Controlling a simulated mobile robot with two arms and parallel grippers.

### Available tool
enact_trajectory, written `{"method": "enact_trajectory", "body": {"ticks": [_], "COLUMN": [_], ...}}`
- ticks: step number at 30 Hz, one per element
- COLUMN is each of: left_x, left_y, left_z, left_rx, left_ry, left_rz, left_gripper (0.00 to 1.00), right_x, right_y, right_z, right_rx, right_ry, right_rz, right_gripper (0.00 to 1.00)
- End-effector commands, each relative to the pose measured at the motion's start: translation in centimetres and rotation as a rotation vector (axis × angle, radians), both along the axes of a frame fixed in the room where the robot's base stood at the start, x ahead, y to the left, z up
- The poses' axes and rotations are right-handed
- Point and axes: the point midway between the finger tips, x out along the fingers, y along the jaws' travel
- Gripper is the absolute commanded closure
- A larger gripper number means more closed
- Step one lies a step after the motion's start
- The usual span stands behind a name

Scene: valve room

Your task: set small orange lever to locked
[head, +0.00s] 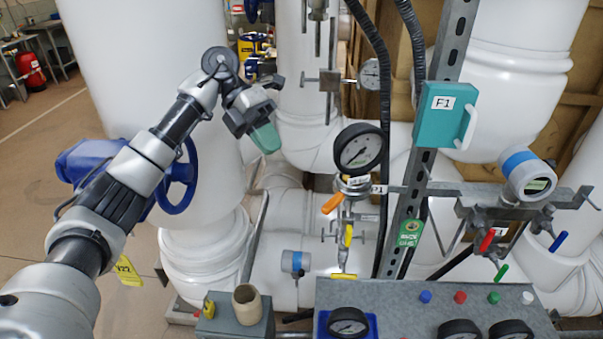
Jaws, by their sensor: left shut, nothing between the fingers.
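The small orange lever (333,203) is on the thin vertical pipe just below the large black-rimmed gauge (360,148). It slants down to the left from its valve. I cannot read any locked or open marking beside it. My left gripper (267,139) has teal fingertips, is shut and empty, and hangs up and left of the lever, clearly apart from it. My right gripper is not in view.
A yellow lever (348,235) is below the orange one on the same pipe. A red lever (487,240) and a blue lever (558,241) are at the right. A grey panel (400,295) with buttons and gauges juts out in front. Large white pipes surround the area.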

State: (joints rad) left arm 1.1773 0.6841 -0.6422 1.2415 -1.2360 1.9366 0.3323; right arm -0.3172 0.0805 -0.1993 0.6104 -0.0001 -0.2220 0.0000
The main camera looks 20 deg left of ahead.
Motion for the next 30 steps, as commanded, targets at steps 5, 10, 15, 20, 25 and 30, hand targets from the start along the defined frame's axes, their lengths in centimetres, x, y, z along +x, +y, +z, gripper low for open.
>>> {"method": "enact_trajectory", "body": {"ticks": [5,10,15,20,25,30], "left_x": [-0.7,-1.6,-2.4,-3.2,-3.5,-3.6], "left_y": [-1.8,-4.4,-6.8,-9.1,-10.3,-10.5], "left_z": [-1.6,-3.9,-6.3,-6.1,-6.4,-6.5], "left_rx": [0.0,-0.001,-0.002,-0.002,-0.001,-0.001], "left_ry": [0.004,0.005,0.004,0.001,0.0,0.0], "left_rz": [-0.004,-0.003,-0.003,-0.003,-0.001,-0.001], "left_gripper": [1.0,1.0,1.0,1.0,1.0,1.0], "right_x": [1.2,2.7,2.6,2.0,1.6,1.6], "right_y": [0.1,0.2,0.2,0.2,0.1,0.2], "right_z": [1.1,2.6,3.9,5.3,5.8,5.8], "right_rx": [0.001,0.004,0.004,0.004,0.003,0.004], "right_ry": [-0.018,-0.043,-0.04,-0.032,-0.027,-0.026], "right_rz": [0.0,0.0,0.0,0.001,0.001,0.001], "right_gripper": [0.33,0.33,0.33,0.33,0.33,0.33]}}
